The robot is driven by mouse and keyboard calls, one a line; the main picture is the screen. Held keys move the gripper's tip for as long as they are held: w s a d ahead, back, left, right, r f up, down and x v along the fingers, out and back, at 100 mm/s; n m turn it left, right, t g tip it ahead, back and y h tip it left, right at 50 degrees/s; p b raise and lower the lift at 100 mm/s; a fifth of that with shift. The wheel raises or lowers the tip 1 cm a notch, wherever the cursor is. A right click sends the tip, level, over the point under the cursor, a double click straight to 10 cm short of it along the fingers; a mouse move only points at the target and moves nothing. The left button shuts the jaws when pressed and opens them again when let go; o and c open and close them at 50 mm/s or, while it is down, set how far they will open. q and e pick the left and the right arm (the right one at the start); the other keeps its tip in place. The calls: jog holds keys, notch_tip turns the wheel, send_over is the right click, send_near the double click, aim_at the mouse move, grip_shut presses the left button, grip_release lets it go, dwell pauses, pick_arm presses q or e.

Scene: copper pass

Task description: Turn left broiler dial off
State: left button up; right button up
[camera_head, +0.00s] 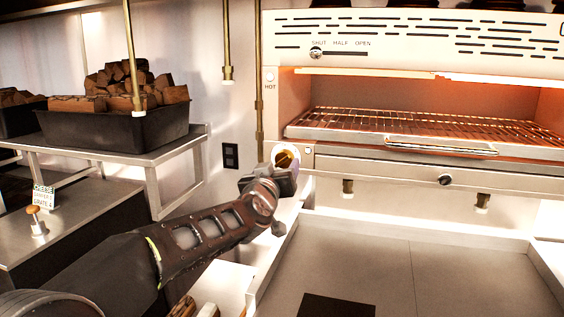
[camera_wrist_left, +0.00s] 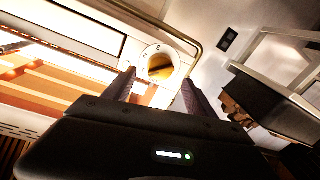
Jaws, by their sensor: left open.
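The left broiler dial (camera_head: 287,158) is a brass-coloured knob on a pale round plate at the broiler's left front corner. It also shows in the left wrist view (camera_wrist_left: 160,66), just ahead of and between my fingertips. My left gripper (camera_wrist_left: 158,80) is open, with one finger on each side of the dial's lower part in that view; I cannot tell whether they touch it. In the head view the gripper (camera_head: 277,176) partly covers the dial's plate. The broiler (camera_head: 420,55) glows orange inside. My right gripper is not in view.
A wire rack (camera_head: 420,122) sits in the broiler. A second dark knob (camera_head: 445,180) is on its front rail. A metal tray (camera_head: 380,262) lies below. A shelf (camera_head: 190,145) with a black bin (camera_head: 115,130) of wood chunks is at left. Brass pipes (camera_head: 259,80) run beside the broiler.

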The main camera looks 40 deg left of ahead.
aim_at(282, 160)
pick_arm(q)
jog(key=x, duration=0.4)
jog(key=shift+w+a+p, duration=0.15)
jog(key=shift+w+p, duration=0.2)
jog(key=shift+c, duration=0.3)
jog(key=c, duration=1.3)
jog(key=shift+o, duration=0.2)
jog(key=shift+n, duration=0.5)
jog(key=n, duration=0.4)
jog(key=n+b, duration=0.1)
jog(key=n, duration=0.3)
jog(key=shift+s+a+n+g+h, duration=0.1)
jog(key=shift+n+g+h, duration=0.2)
jog(key=shift+h, duration=0.1)
jog(key=shift+r, duration=0.1)
